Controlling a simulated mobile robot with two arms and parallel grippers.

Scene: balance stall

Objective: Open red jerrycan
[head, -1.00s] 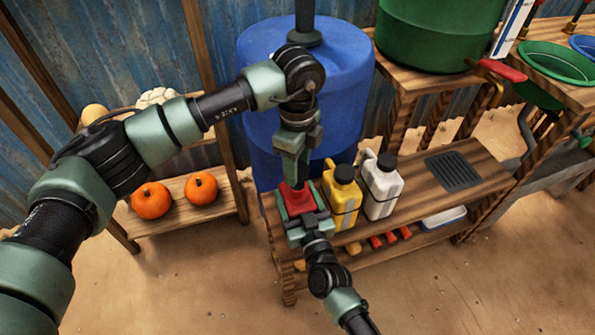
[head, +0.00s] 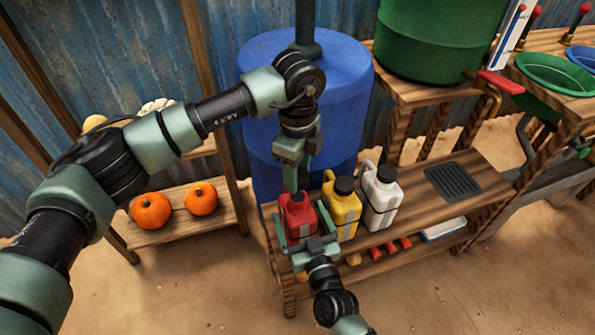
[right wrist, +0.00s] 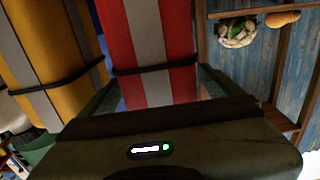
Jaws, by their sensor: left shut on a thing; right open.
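The red jerrycan (head: 299,217) stands upright at the left end of the wooden bench, left of the yellow jerrycan. My left gripper (head: 291,182) points down at its top and is shut; the small cap in its jaws is mostly hidden by the fingers. My right gripper (head: 306,243) is open at the near side of the red jerrycan. In the right wrist view the red jerrycan (right wrist: 150,45), with a grey stripe and dark strap, shows ahead between the open fingers.
The yellow jerrycan (head: 341,209) stands close on the right, then the white jerrycan (head: 380,196), both with black caps. A blue barrel (head: 345,75) is behind. A dark grate (head: 453,178) lies on the bench's right part, with free wood around it. Pumpkins (head: 151,210) sit on the left shelf.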

